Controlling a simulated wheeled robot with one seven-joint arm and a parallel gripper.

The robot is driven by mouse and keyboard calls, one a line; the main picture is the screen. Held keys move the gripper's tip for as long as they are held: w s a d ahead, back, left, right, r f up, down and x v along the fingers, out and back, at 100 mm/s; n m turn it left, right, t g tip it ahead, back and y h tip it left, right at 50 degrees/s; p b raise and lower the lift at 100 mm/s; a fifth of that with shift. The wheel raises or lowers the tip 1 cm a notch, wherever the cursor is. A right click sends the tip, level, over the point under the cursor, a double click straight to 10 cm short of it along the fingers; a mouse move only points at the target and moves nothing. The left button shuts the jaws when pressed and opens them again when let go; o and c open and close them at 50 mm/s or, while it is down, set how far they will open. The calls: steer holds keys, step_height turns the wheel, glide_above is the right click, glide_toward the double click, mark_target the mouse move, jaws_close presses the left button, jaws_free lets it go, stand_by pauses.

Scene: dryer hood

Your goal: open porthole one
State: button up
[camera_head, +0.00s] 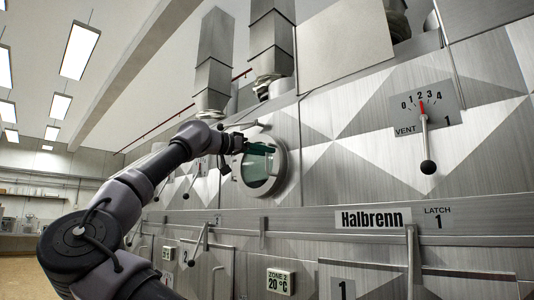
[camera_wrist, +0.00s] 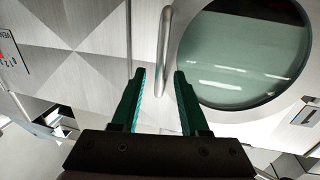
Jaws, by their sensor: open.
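A round porthole (camera_head: 262,166) with a thick metal rim and greenish glass is on the hood's metal front, right of my gripper (camera_head: 240,144). It looks shut; no number can be read on it. In the wrist view its glass (camera_wrist: 245,55) fills the upper right. A vertical metal bar handle (camera_wrist: 164,45) stands just left of the rim. My gripper (camera_wrist: 160,78) is open, with green fingers on either side of the handle's near end. I cannot tell whether either finger touches it. In the head view the arm's end hides the handle.
A vent lever (camera_head: 427,145) with a dial marked 1 is to the right. Below run a ledge with a Halbrenn plate (camera_head: 373,218), a latch lever (camera_head: 411,255) and a Zone 2 display (camera_head: 280,282). Ducts (camera_head: 215,60) rise above. Open floor lies at the far left.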

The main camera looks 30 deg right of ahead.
steer(key=shift+w+d, duration=0.1)
steer(key=shift+d, duration=0.65)
jaws_close()
stand_by(0.9)
